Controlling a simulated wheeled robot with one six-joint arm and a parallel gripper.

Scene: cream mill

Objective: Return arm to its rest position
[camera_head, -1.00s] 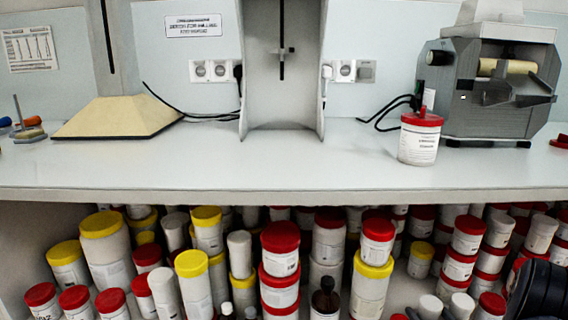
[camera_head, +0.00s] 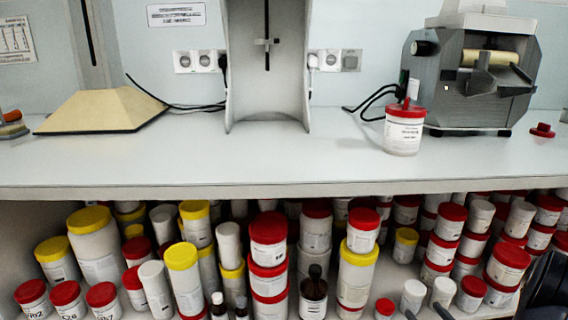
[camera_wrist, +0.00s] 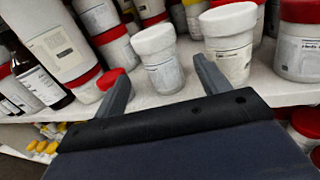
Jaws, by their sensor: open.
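My gripper (camera_wrist: 158,84) shows in the wrist view with its two fingers spread apart and nothing between them. It points toward the shelf of jars, with a white-lidded jar (camera_wrist: 158,62) just beyond the gap between the fingers. I cannot tell whether a finger touches any jar.
The counter (camera_head: 270,160) is mostly clear. On it stand a grey mill (camera_head: 440,85), a red-lidded jar (camera_head: 403,135) and a cream sloped block (camera_head: 100,110). The shelf below is crowded with jars and brown bottles (camera_head: 313,295). A small red lid (camera_head: 542,131) lies right of the mill.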

